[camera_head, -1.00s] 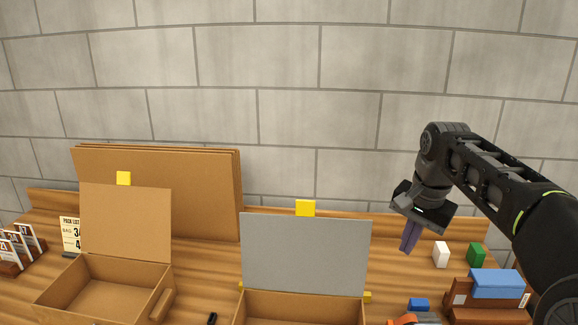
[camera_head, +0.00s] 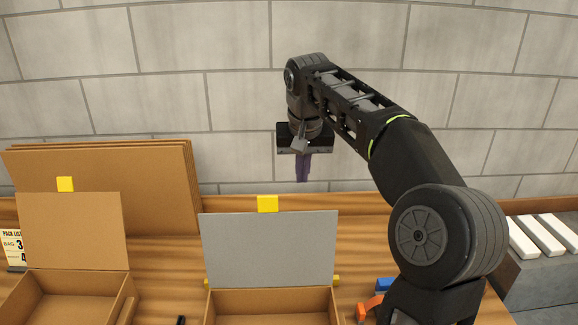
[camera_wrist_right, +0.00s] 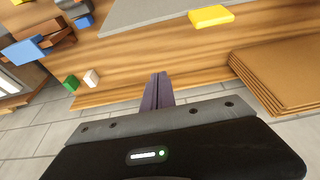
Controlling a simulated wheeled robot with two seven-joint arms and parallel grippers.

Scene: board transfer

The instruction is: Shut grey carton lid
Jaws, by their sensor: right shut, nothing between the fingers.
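The grey carton lid (camera_head: 270,250) stands upright, open, at the back of a brown carton (camera_head: 270,304) in the head view. A yellow tab (camera_head: 267,203) sits on the lid's top edge. In the right wrist view the lid (camera_wrist_right: 150,12) and its yellow tab (camera_wrist_right: 210,16) show at the top. My right gripper (camera_head: 302,180) is behind and above the lid, a little right of the tab, pointing down. Its purple fingers (camera_wrist_right: 157,78) are shut and empty, apart from the lid. My left gripper is not in view.
A second brown carton with an open brown lid (camera_head: 72,230) stands at the left. Stacked brown boards (camera_head: 160,170) lean behind it. An orange thing (camera_head: 368,306) and a blue block (camera_head: 384,284) lie right of the grey-lidded carton. A block wall (camera_head: 230,80) closes off the back.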

